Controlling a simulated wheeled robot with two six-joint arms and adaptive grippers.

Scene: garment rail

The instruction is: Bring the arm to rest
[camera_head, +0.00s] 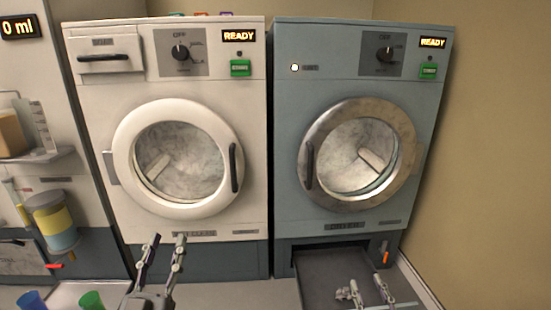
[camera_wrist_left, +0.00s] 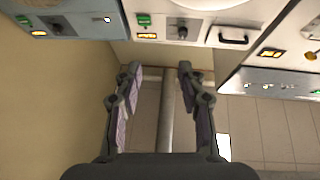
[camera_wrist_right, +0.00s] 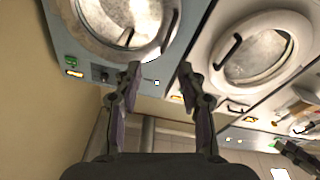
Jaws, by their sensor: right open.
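My left gripper (camera_head: 166,240) is in front of the white washer's lower edge in the head view. Its two fingers stand apart with nothing between them, as the left wrist view (camera_wrist_left: 159,68) also shows. My right gripper (camera_head: 366,284) is low in front of the dryer, over the dark drawer or tray in the head view. Its fingers are apart and empty in the right wrist view (camera_wrist_right: 159,68). Neither gripper touches anything that I can see.
The white washer (camera_head: 90,100) and the blue-grey dryer (camera_head: 287,110) have shut round doors and read READY. A dark tray (camera_head: 318,265) juts out below the dryer. A yellow-and-blue container (camera_head: 55,222) is at left, above blue (camera_head: 32,301) and green (camera_head: 91,300) cups.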

